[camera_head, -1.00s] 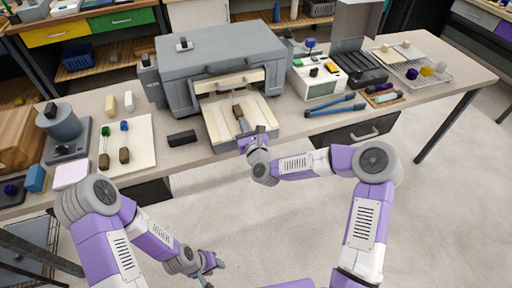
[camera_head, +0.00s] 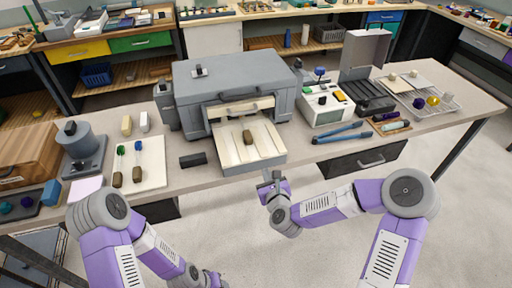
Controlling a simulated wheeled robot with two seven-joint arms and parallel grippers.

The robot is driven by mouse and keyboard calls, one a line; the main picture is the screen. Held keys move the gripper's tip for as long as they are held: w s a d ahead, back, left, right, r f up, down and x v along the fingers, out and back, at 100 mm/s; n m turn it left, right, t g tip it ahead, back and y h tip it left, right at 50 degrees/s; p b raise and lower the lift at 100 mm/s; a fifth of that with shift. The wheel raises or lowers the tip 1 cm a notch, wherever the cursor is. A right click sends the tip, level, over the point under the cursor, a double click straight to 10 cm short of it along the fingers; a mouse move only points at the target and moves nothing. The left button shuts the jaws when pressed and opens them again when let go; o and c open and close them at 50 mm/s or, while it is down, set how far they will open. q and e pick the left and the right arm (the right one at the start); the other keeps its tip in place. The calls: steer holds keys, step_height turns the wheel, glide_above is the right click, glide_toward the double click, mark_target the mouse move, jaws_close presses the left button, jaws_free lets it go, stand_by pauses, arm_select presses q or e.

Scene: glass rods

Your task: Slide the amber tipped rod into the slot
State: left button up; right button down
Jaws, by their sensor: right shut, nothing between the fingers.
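A grey machine (camera_head: 232,85) stands at the middle of the bench with a pale slotted tray (camera_head: 268,146) sticking out of its front. A rod's brown handle (camera_head: 247,137) lies on the tray's middle, pointing toward the machine's opening. No amber tip shows on it. A green-tipped rod (camera_head: 118,170) and a blue-tipped rod (camera_head: 137,165) lie on a white mat (camera_head: 154,172) to the left. My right gripper (camera_head: 271,177) is shut and empty, just in front of the tray and apart from the handle. My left gripper (camera_head: 214,279) is low at the bottom edge, its fingers unclear.
A small black block (camera_head: 193,160) lies left of the tray. To the right are a white device (camera_head: 328,106), blue tongs (camera_head: 341,134) and a wire rack (camera_head: 440,98) with coloured balls. A grey cylinder device (camera_head: 82,146) stands at the left. Floor before the bench is clear.

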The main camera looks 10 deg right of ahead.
mark_target(250, 142)
step_height(250, 142, up, 11)
steer(key=w+a+m+g+p, duration=0.1)
steer(key=a+g+p, duration=0.1)
steer(key=g+p, duration=0.45)
steer(key=shift+t, duration=0.25)
steer(key=x, duration=1)
steer(key=shift+d+b, duration=0.15)
steer(key=shift+b, duration=0.2)
steer(key=w, duration=0.1)
steer(key=w+p, duration=0.1)
steer(key=w, duration=0.1)
steer(key=shift+a+r, duration=0.1)
steer(key=shift+a, duration=0.2)
steer(key=shift+w+p, duration=0.3)
steer(key=shift+w, duration=0.25)
